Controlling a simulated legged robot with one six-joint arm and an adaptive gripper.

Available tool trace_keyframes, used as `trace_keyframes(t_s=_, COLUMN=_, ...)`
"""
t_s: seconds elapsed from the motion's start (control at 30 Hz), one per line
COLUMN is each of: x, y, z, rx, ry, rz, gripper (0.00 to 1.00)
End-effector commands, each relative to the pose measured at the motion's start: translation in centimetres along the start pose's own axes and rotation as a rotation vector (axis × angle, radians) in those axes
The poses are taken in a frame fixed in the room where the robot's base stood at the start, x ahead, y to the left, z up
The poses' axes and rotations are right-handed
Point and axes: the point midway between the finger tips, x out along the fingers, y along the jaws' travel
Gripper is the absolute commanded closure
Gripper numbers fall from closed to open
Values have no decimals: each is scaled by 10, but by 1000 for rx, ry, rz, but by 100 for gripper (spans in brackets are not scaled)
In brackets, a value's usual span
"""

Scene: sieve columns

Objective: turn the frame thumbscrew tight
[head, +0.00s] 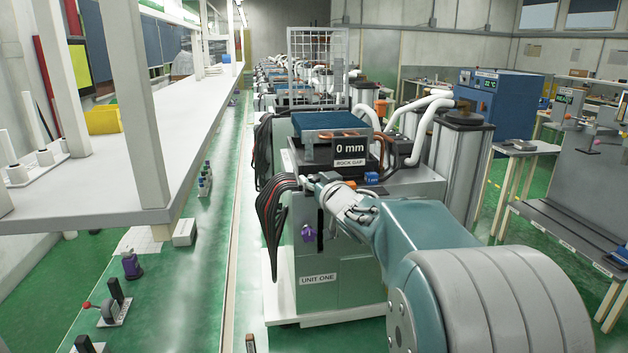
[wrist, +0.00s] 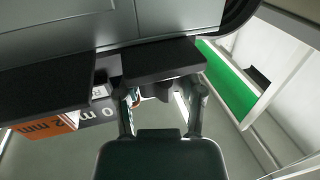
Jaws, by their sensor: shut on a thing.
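The frame thumbscrew (wrist: 160,90) appears in the wrist view as a dark knob-like part under the edge of a black block. My gripper's two fingers (wrist: 162,100) stand on either side of it, shut on it. Its far side and the exact finger contact are hard to make out. In the head view my gripper (head: 318,183) is at the left front edge of the machine labelled UNIT ONE (head: 345,275). The thumbscrew cannot be made out there. A sign on top of the machine (head: 349,149) reads 0 mm, above a ROCK GAP label.
In the wrist view, a grey tag (wrist: 100,112) and an orange 2 mm tag (wrist: 45,127) lie left of my fingers. Dark cables (head: 271,215) hang left of the machine. A purple part (head: 307,233) sits below my gripper. A long white bench (head: 120,170) runs along the left.

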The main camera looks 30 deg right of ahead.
Motion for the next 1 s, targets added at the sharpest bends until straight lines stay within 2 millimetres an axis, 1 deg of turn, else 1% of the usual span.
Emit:
trace_keyframes(t_s=0.37, x=0, y=-2, z=-1, rx=0, ry=2, rz=50, gripper=97)
trace_keyframes(t_s=1.0, x=0, y=-2, z=-1, rx=2, ry=1, rz=305, gripper=97)
